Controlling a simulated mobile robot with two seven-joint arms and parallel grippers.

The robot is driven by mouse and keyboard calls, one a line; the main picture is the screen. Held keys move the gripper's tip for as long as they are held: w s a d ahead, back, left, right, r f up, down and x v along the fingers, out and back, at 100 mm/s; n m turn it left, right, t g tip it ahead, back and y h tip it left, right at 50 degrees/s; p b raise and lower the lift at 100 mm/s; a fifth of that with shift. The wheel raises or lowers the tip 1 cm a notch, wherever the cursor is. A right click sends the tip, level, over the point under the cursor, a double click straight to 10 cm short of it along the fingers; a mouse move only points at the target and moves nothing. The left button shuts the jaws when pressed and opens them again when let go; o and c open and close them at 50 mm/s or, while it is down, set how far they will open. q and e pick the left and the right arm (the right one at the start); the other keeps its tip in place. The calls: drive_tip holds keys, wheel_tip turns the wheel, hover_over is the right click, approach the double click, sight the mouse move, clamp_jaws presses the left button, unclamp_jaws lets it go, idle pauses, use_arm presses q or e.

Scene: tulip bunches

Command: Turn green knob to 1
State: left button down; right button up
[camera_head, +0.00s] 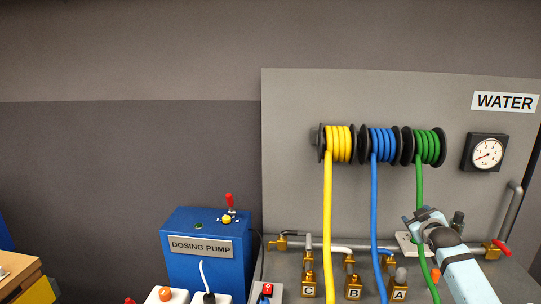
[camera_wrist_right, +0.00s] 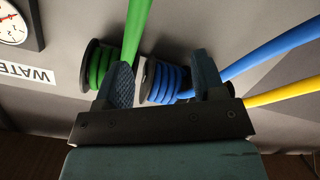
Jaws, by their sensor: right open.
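No green knob shows clearly. A tiny green spot (camera_head: 199,226) is on top of the blue dosing pump box (camera_head: 205,250), too small to make out. My right gripper (camera_head: 428,214) is in front of the water panel, below the green hose reel (camera_head: 428,147), and hides part of the pipework. In the right wrist view, which is upside down, its fingers (camera_wrist_right: 163,72) are apart with nothing held. The green hose (camera_wrist_right: 136,35) passes behind the left finger, and the blue reel (camera_wrist_right: 165,82) shows beyond the gap. My left gripper is out of view.
The yellow hose (camera_head: 327,220) and blue hose (camera_head: 375,210) hang left of my right arm. Brass fittings labelled C (camera_head: 308,290), B (camera_head: 353,292) and A (camera_head: 399,295) stand below. A pressure gauge (camera_head: 486,153) and red-handled valve (camera_head: 500,247) are at the right.

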drive_tip(key=s+a+f+y, duration=0.1)
drive_tip(key=s+a+f, duration=0.3)
drive_tip(key=s+f, duration=0.3)
drive_tip(key=s+a+f+g+y, duration=0.1)
drive_tip(key=s+a+f, duration=0.4)
drive_tip(key=s+f, duration=0.2)
drive_tip(key=s+a+f+m, duration=0.1)
drive_tip(key=s+a+f, duration=0.4)
drive_tip(key=s+f, duration=0.2)
drive_tip(key=shift+f+g+y, duration=0.3)
drive_tip(key=shift+f+y, duration=0.05)
drive_tip(key=shift+y, duration=0.05)
drive_tip(key=s+a+f+g, duration=0.1)
drive_tip(key=s+a+f, duration=0.1)
drive_tip(key=s, duration=0.7)
drive_tip(key=s+a+f+g+y, duration=0.1)
drive_tip(key=s+a+f, duration=0.1)
drive_tip(key=s+a, duration=0.3)
drive_tip(key=s+a+f+m+g+y, duration=0.1)
drive_tip(key=s+a+f, duration=0.2)
drive_tip(key=s, duration=1.1)
drive_tip(key=shift+a, duration=0.4)
drive_tip(key=shift+f, duration=0.1)
